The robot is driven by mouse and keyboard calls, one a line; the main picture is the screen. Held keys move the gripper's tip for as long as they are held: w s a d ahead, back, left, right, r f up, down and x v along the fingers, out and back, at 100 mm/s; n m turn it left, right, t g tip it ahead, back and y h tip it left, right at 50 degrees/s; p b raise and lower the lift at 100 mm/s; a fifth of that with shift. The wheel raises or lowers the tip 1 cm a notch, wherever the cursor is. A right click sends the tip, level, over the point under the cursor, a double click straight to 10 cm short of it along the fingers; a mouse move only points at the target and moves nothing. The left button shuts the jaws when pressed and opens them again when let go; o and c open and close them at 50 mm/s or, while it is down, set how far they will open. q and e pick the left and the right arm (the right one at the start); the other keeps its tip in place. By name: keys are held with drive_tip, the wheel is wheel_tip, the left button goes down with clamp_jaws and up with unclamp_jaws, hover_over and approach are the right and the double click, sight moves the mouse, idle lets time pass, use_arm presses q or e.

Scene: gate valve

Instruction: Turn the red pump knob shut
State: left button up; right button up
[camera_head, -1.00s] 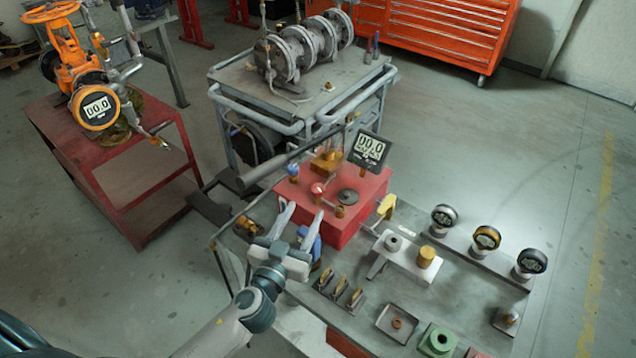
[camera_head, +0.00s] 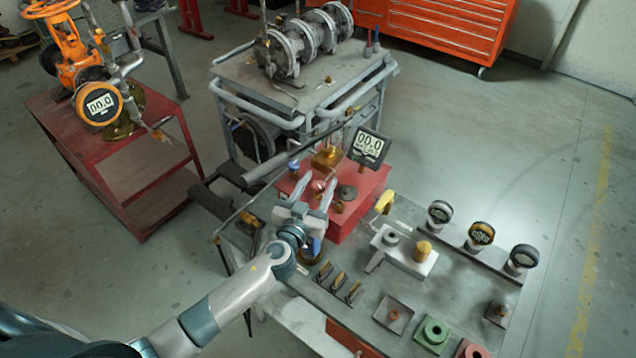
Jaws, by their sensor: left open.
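The red pump (camera_head: 352,222) is a red box on the grey workbench, with a digital gauge (camera_head: 369,147) reading 00.0 above it. A small pinkish-red knob (camera_head: 317,186) stands on its top at the left. My left gripper (camera_head: 319,183) is open, and its two fingers reach up the picture with the knob showing between their tips. I cannot tell whether a finger touches the knob. The gripper hides the near left part of the pump. My right gripper is out of view.
A blue knob (camera_head: 293,165) and a dark round cap (camera_head: 346,192) sit close to the red knob. Several gauges (camera_head: 480,235) stand at the bench's right; a grey valve block (camera_head: 408,262) stands nearer.

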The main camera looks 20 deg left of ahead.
use_arm(q)
drive_tip(key=c, duration=1)
drive_tip(key=shift+c, duration=0.2)
